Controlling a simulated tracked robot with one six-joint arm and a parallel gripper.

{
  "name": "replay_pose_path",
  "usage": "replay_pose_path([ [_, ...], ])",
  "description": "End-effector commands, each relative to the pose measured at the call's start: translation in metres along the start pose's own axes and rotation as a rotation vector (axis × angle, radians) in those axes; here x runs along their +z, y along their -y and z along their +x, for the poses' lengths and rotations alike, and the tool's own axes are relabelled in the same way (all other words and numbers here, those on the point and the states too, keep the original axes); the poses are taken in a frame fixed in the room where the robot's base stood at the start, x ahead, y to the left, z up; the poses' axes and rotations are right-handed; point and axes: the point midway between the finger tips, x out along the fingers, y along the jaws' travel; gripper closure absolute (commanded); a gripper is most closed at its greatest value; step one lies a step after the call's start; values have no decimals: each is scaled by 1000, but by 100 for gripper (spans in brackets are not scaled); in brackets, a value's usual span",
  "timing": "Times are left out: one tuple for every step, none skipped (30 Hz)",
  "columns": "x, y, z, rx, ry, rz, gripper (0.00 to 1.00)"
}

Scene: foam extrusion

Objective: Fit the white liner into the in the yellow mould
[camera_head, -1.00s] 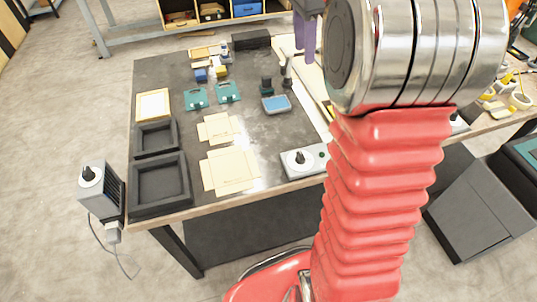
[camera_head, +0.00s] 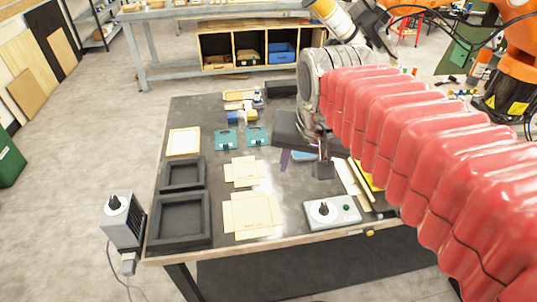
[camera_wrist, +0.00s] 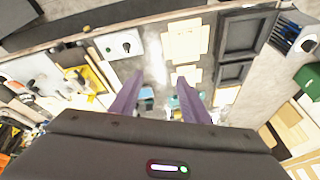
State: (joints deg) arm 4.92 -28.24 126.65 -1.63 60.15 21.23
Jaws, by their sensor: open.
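A small yellow block (camera_head: 252,117), which may be the yellow mould, sits beside a blue block (camera_head: 235,118) towards the back of the table. A small pale piece (camera_head: 236,106) lies just behind them; I cannot tell whether it is the white liner. Its details are too small to read. My gripper (camera_wrist: 160,104) is open in the wrist view, its two purple fingers apart with nothing seen between them. In the head view it hangs over the middle of the table, right of and nearer than the small blocks, largely hidden by my arm.
Two teal pieces (camera_head: 257,136) lie nearer than the blocks. Pale flat cut-outs (camera_head: 251,213) and dark square trays (camera_head: 151,232) fill the left and front. A white control box (camera_head: 346,211) stands at the front edge. A dark box (camera_head: 281,88) stands at the back.

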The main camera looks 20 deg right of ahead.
Motion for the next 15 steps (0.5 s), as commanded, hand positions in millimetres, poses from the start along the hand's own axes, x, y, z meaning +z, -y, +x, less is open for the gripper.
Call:
replay_pose_path([
  [14,1,1,-15,-15,-59,57],
  [21,1,3,-22,-22,-94,57],
  [30,2,5,-32,-33,-142,57],
  [38,2,7,-39,-42,-178,57],
  [44,2,8,-46,-50,-213,57],
  [53,2,11,-54,-62,-257,57],
  [59,2,13,-59,-69,-289,57],
  [64,2,15,-64,-76,-318,57],
  [70,2,18,-70,-85,-352,57],
  [74,2,19,-73,-91,-373,57],
  [78,1,20,-75,-96,-392,57],
  [81,1,22,-78,-102,-411,57],
  [82,1,22,-80,-105,-421,57],
  [84,1,23,-81,-106,-428,57],
  [85,1,24,-81,-107,-434,57],
])
